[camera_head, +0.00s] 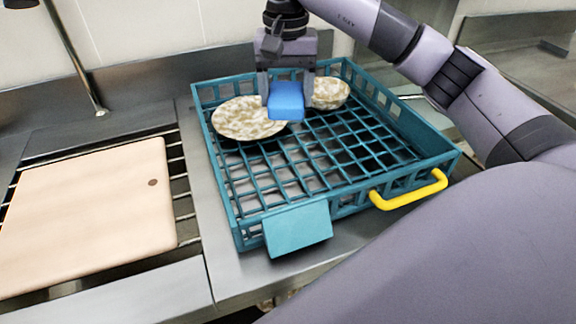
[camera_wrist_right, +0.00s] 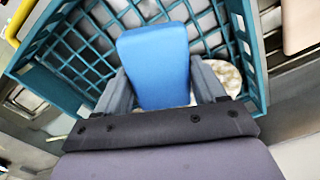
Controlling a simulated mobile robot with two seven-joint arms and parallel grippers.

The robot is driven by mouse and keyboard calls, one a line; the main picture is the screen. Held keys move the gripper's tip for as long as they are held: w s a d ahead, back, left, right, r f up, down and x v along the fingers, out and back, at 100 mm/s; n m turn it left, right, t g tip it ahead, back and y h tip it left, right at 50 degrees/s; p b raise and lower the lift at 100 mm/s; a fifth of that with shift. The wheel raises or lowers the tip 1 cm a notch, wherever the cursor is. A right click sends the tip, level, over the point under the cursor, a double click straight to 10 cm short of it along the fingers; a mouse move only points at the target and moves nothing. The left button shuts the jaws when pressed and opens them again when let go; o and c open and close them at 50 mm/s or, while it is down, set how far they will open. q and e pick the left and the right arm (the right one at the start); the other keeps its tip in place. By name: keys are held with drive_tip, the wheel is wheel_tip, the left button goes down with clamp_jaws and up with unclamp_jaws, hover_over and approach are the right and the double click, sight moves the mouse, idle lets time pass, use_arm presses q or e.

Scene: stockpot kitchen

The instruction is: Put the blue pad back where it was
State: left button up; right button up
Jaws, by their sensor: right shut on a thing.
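The blue pad (camera_head: 286,101) is held between the fingers of my right gripper (camera_head: 287,88), over the far part of the teal rack (camera_head: 222,190). In the right wrist view the blue pad (camera_wrist_right: 154,62) fills the space between the fingers of my right gripper (camera_wrist_right: 160,85), with the rack's grid behind it. From these views I cannot tell whether the pad touches the rack. My left gripper is not in view.
Two speckled round plates lie in the rack: a larger one (camera_head: 243,119) left of the pad and a smaller one (camera_head: 330,94) right of it. The rack has a yellow handle (camera_head: 408,190). A pale cutting board (camera_head: 85,215) lies at left. The rack's near grid is clear.

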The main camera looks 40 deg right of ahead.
hover_over(287, 173)
wheel_tip(287, 173, down, 13)
drive_tip(key=shift+r+b, duration=0.1)
drive_tip(key=shift+b, duration=0.35)
wheel_tip(287, 173, down, 4)
drive_tip(key=shift+f, duration=0.25)
drive_tip(key=shift+f, duration=0.1)
drive_tip(key=o, duration=1)
